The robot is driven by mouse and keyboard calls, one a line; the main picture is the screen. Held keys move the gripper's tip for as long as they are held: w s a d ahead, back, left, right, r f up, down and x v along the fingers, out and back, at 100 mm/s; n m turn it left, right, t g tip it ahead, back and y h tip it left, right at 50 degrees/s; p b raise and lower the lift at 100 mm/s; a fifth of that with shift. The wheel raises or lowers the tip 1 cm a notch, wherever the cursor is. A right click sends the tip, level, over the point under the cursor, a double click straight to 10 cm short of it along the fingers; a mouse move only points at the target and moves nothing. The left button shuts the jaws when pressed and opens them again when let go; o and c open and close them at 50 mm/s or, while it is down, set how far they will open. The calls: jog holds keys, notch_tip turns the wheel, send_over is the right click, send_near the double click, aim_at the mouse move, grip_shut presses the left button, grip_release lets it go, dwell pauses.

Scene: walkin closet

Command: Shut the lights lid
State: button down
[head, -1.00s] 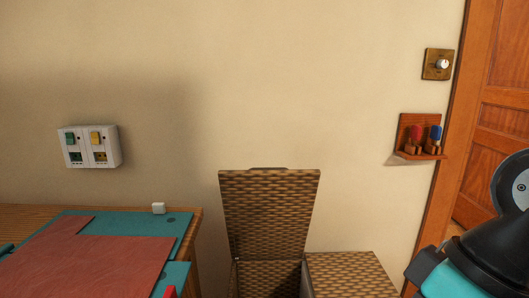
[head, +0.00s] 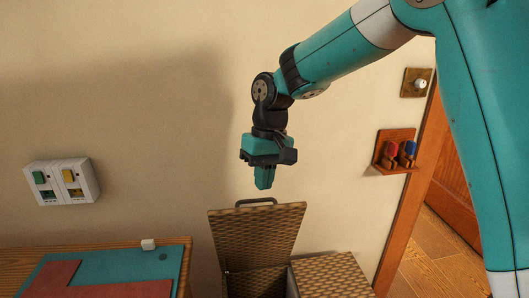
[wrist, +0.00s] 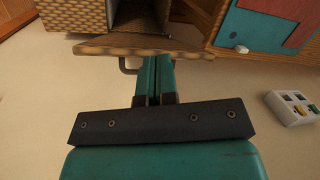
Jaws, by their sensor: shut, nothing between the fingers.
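A woven wicker lid (head: 257,235) stands raised, near upright, over the open left compartment of a wicker chest (head: 268,284) by the wall. No lettering shows on it to name it as the lights lid. A dark handle (head: 257,201) is on its top edge. My gripper (head: 264,186) is shut and empty, pointing down just above the handle in the head view. In the wrist view my gripper (wrist: 155,68) is beside the handle (wrist: 125,66) and the edge of the lid (wrist: 140,46); contact cannot be told.
The chest's right section (head: 333,278) is closed. A desk (head: 180,242) with a teal mat and red sheet is at left. A white switch box (head: 63,182), a dial (head: 418,83) and a small wooden rack (head: 394,152) are on the wall. A door opening is at right.

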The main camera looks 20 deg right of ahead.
jog(key=w+d+m+g+h+p, duration=0.15)
jog(key=w+d+m+p, duration=0.3)
jog(key=w+p, duration=0.6)
jog(key=w+p+x, duration=0.1)
jog(key=w+x, duration=0.1)
jog(key=x, duration=0.7)
jog(key=shift+s+d+f, duration=0.15)
jog(key=shift+s+f, duration=0.05)
jog(key=shift+f, duration=0.25)
